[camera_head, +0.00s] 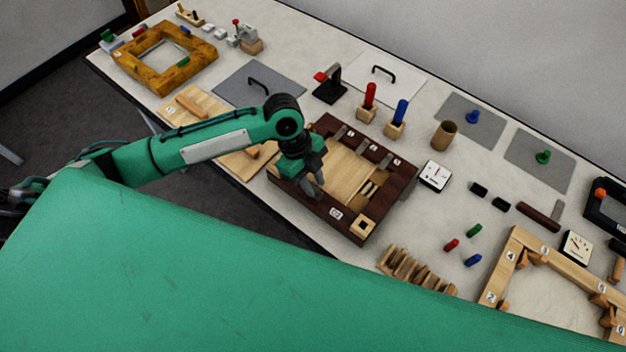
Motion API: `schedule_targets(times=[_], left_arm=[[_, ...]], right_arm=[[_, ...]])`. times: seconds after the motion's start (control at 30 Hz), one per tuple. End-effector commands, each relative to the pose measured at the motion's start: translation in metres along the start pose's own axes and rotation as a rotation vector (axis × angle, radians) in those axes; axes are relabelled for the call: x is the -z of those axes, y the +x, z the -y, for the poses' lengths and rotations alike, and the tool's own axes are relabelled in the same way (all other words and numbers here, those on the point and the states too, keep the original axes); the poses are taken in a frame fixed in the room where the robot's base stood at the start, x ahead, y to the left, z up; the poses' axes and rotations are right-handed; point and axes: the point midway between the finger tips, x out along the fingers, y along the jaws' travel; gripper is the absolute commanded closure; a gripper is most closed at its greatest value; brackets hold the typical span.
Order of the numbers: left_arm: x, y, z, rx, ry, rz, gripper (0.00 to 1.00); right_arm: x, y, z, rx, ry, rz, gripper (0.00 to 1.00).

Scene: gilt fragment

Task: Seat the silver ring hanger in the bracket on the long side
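A dark brown wooden frame (379,204) with a light wood panel inside lies in the middle of the table. Small grey fittings with white number tags sit along its upper long side. I cannot tell which fitting is the bracket. My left gripper (313,187) points down over the frame's left part, near its lower edge. Its grey fingers are small and partly hidden by the wrist, so their opening does not show. I cannot make out a silver ring hanger; any in the fingers is too small to tell. My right gripper is not in view.
Red and blue handled tools (399,112) in wooden blocks and a brown cup (444,135) stand behind the frame. A white dial gauge (435,176) lies to its right. A slotted wooden rack (415,270) is in front. A pale wooden frame (508,262) is at the right.

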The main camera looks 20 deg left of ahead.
Motion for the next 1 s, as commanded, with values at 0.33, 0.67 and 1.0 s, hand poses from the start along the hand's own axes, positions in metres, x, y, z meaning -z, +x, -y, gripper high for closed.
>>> schedule_targets(times=[0.33, 0.67, 1.0], left_arm=[[-0.002, -0.065, 0.001, 0.006, 0.001, 0.004, 0.75], [-0.001, -0.113, 0.001, 0.002, 0.0, 0.001, 0.75], [0.0, -0.118, 0.0, 0.001, 0.0, 0.001, 0.75]], right_arm=[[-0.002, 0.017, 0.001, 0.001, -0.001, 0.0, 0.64], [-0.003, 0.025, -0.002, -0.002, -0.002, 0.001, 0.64], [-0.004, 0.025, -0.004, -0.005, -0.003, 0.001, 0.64]])
